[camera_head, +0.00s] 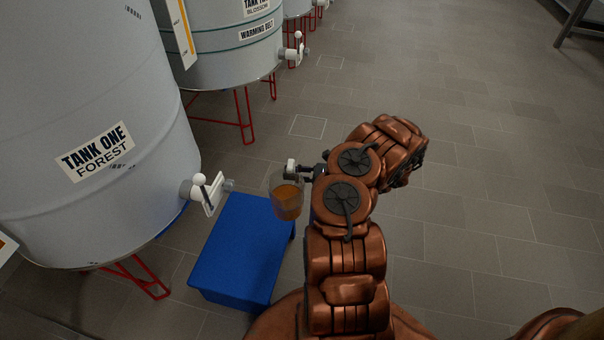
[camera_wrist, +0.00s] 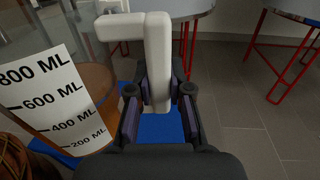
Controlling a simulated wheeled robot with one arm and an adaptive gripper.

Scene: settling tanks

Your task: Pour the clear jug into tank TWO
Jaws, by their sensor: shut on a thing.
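The clear jug (camera_head: 288,199) hangs from my gripper (camera_head: 304,172) above the right side of a blue box, with amber liquid inside. In the wrist view the jug (camera_wrist: 62,100) shows a white scale marked up to 800 ML, with liquid to roughly the 600 mark. My gripper (camera_wrist: 160,105) is shut on the jug's white handle (camera_wrist: 158,60). The jug looks about upright. The tank behind, at the top of the head view, has a label partly cut off, reading TANK T and BLOSSOM; this tank (camera_head: 225,55) has a WARMING BELT label and a white tap (camera_head: 294,50).
TANK ONE FOREST (camera_head: 95,110) stands at left, its white tap (camera_head: 208,190) jutting over the blue box (camera_head: 238,250). Red stand legs (camera_head: 240,118) hold the tank behind. The tiled floor (camera_head: 480,190) at right is clear. A metal frame (camera_head: 572,22) stands far right.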

